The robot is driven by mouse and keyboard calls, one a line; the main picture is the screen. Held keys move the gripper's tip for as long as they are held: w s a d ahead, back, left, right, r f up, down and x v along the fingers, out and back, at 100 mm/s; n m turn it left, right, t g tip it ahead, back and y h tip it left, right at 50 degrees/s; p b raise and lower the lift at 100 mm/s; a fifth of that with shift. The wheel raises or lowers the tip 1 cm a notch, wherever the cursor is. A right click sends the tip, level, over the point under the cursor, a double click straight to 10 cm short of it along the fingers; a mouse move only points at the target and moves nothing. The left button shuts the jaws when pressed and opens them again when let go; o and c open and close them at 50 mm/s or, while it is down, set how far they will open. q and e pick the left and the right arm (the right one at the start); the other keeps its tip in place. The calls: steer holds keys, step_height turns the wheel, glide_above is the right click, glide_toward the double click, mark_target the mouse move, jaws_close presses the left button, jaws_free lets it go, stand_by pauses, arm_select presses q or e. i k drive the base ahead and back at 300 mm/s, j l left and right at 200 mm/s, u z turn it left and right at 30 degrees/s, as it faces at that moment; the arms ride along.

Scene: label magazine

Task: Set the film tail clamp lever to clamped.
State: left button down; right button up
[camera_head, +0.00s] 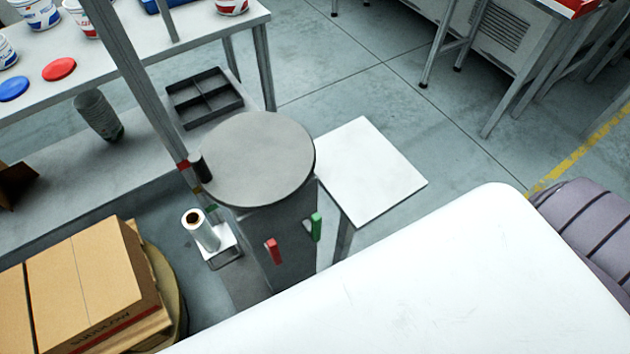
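A grey machine with a round flat top (258,158) stands in the middle of the view. On the front of its grey housing (282,232) are a red handle (273,251) and, to its right, a green handle (316,227). Both look roughly upright. I cannot tell from this view which of them, if either, is the film tail clamp lever, nor its setting. Neither of my grippers is in view.
A white side table (367,172) stands right of the machine. Cardboard boxes (85,285) stand at lower left. A bench (110,75) with tubs and a red lid (59,69) is at upper left, with a compartment tray (204,97) on its lower shelf. Open floor (400,90) lies behind.

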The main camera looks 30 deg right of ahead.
mark_target(313, 228)
steer(key=l+u, duration=0.2)
steer(key=l, duration=0.25)
steer(key=k+l+u, duration=0.15)
steer(key=l, duration=0.35)
steer(key=l+u, duration=0.2)
steer(key=l, duration=0.25)
steer(key=k+l+u, duration=0.15)
steer(key=l, duration=0.3)
steer(key=k+l+u, duration=0.2)
steer(key=l, duration=0.2)
steer(key=k+l, duration=0.15)
steer(key=l, duration=0.25)
steer(key=k+l, duration=0.1)
steer(key=l, duration=0.25)
steer(key=k+l, duration=0.15)
steer(key=l, duration=0.25)
steer(key=k+l, duration=0.1)
steer(key=l, duration=0.3)
steer(key=k+l, duration=0.15)
steer(key=l, duration=0.2)
steer(key=k+l, duration=0.15)
steer(key=l, duration=0.25)
steer(key=i+u, duration=0.05)
